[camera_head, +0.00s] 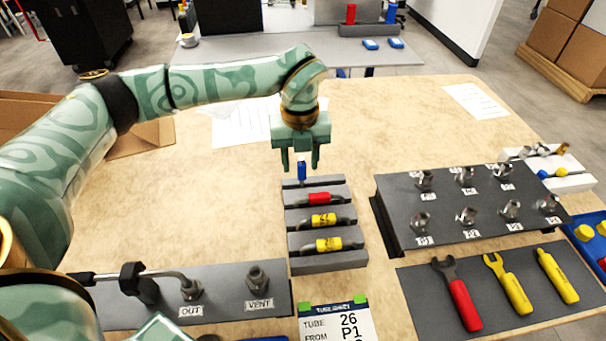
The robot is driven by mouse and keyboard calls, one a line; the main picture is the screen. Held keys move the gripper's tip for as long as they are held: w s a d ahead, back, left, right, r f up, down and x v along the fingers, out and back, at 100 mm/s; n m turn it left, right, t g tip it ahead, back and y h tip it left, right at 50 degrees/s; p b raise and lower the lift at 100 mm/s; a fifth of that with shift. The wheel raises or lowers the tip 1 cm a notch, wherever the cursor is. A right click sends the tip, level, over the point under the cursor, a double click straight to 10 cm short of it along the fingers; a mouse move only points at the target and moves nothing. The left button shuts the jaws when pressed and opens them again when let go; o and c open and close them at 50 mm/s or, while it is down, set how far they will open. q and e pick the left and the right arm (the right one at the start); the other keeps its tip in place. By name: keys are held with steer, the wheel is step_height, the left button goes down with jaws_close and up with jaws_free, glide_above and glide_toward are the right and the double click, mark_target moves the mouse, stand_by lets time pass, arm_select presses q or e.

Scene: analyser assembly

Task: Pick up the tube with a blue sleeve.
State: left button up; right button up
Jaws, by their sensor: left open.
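A grey stepped rack (330,263) stands in the middle of the table. A blue sleeve (301,171) shows at the rack's far end, just under my left gripper; the rest of its tube is mostly hidden or too small to make out. My left gripper (301,167) points down, open, with its fingertips on either side of the blue sleeve. I cannot tell whether they touch it. A tube with a red sleeve (319,199) and two tubes with yellow sleeves (323,220) (328,244) lie across the nearer steps. My right gripper is not in view.
A dark panel with several metal fittings (464,208) stands to the right, with wrenches (459,295) on a dark mat before it. A panel marked OUT and VENT (226,281) is at the near left. A task card (336,322) lies in front. Table behind the rack is mostly clear.

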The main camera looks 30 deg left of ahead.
mark_target(302, 178)
arm_select(q)
step_height(302, 178, down, 5)
steer(key=shift+w+d+b, duration=0.15)
steer(key=shift+b, duration=0.85)
steer(key=shift+r, duration=0.1)
steer(key=shift+r, duration=0.1)
steer(key=shift+c, duration=0.3)
jaws_close()
